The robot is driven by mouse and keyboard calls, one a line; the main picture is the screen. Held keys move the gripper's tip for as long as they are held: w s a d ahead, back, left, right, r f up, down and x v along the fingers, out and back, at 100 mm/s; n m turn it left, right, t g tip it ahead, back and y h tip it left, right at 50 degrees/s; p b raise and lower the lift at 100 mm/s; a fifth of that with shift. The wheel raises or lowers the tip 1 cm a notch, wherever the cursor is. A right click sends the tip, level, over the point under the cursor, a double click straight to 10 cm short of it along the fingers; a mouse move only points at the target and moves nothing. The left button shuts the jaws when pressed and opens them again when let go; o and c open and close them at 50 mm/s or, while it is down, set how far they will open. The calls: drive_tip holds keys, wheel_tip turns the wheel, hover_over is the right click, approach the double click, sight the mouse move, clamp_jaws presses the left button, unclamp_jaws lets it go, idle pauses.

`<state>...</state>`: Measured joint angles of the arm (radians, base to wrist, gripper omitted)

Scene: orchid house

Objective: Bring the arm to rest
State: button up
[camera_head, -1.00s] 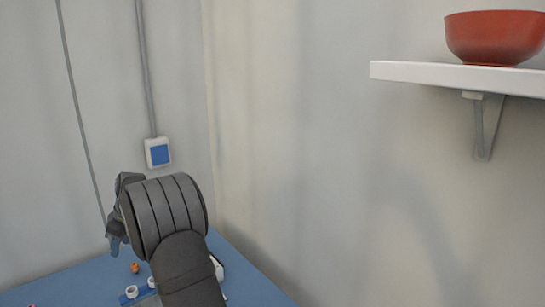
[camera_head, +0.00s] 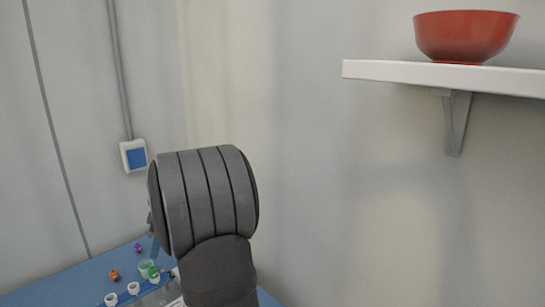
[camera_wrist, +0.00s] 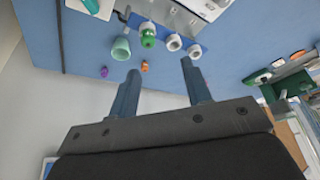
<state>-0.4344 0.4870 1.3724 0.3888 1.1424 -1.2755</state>
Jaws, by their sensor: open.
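My gripper (camera_wrist: 161,92) shows in the wrist view with its two fingers well apart and nothing between them. It is open and held above the blue table (camera_wrist: 215,65). In the head view my arm's wrist hides the gripper almost wholly. Beyond the fingers in the wrist view are a pale green cup (camera_wrist: 121,48), a green-topped vial (camera_wrist: 148,38) and white vials (camera_wrist: 173,42) in a blue rack. A small orange thing (camera_wrist: 144,66) and a small purple thing (camera_wrist: 104,72) lie loose near them. The gripper touches none of these.
A white shelf (camera_head: 400,73) with a red bowl (camera_head: 465,36) juts from the wall at the upper right. A blue-faced wall box (camera_head: 134,156) hangs at the left. In the wrist view, a green object (camera_wrist: 290,84) and other items stand at the right.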

drive_tip(key=shift+s+f, duration=0.45)
drive_tip(key=shift+f, duration=0.1)
drive_tip(key=shift+a, duration=0.1)
